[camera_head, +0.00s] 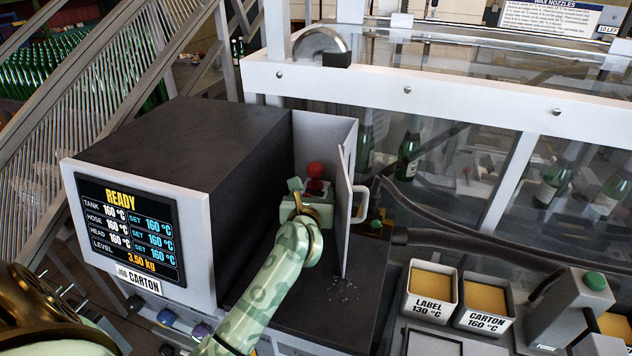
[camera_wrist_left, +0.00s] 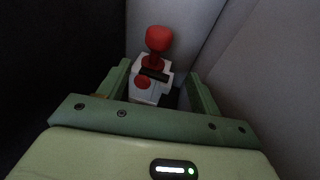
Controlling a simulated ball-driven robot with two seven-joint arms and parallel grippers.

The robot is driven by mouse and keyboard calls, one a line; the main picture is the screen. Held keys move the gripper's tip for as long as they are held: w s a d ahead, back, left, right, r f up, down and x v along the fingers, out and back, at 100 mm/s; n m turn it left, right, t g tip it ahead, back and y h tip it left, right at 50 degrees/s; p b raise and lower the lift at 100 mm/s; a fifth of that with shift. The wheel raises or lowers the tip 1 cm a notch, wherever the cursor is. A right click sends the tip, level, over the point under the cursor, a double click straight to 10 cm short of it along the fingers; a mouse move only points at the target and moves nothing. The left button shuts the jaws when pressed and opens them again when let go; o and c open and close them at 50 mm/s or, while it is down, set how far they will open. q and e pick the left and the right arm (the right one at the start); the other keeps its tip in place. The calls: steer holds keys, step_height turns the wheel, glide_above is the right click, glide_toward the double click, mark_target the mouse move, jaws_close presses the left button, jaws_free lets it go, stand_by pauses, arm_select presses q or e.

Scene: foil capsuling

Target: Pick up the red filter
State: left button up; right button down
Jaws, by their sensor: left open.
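The red filter (camera_head: 315,170) has a rounded red top and stands upright in the narrow bay beside the dark cabinet. In the left wrist view the red filter (camera_wrist_left: 158,40) shows above a white block with a red round mark and a dark slot. My left gripper (camera_head: 312,190) reaches into the bay from the front, just below the red top in the picture. In the wrist view the fingers of my left gripper (camera_wrist_left: 157,76) are spread, one on each side of the white block. Contact cannot be told. The filter's lower part is partly hidden. My right gripper is out of view.
The dark cabinet (camera_head: 190,150) with its READY screen bounds the bay on the left. An open white door (camera_head: 346,215) with a handle stands close on the right. Label (camera_head: 431,292) and carton (camera_head: 484,305) trays sit at the lower right. Glass panels enclose green bottles behind.

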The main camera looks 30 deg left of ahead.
mark_target(314, 179)
arm_select(q)
steer(key=shift+w+a+f, duration=0.15)
steer(key=shift+w+f, duration=0.05)
steer(key=shift+w, duration=0.85)
steer(key=shift+w+a+f, duration=0.2)
steer(key=shift+w+a, duration=0.3)
steer(key=shift+a, duration=0.2)
steer(key=shift+w+a, duration=0.7)
steer(key=shift+w, duration=0.2)
steer(key=shift+x, duration=1.25)
steer(key=shift+w+f, duration=0.2)
steer(key=shift+s, duration=0.1)
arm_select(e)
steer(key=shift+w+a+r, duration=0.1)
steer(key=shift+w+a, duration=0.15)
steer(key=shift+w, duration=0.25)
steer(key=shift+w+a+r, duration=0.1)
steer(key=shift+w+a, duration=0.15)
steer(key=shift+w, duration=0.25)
arm_select(q)
steer(key=shift+r, duration=0.1)
steer(key=c, duration=1)
steer(key=shift+c, duration=0.6)
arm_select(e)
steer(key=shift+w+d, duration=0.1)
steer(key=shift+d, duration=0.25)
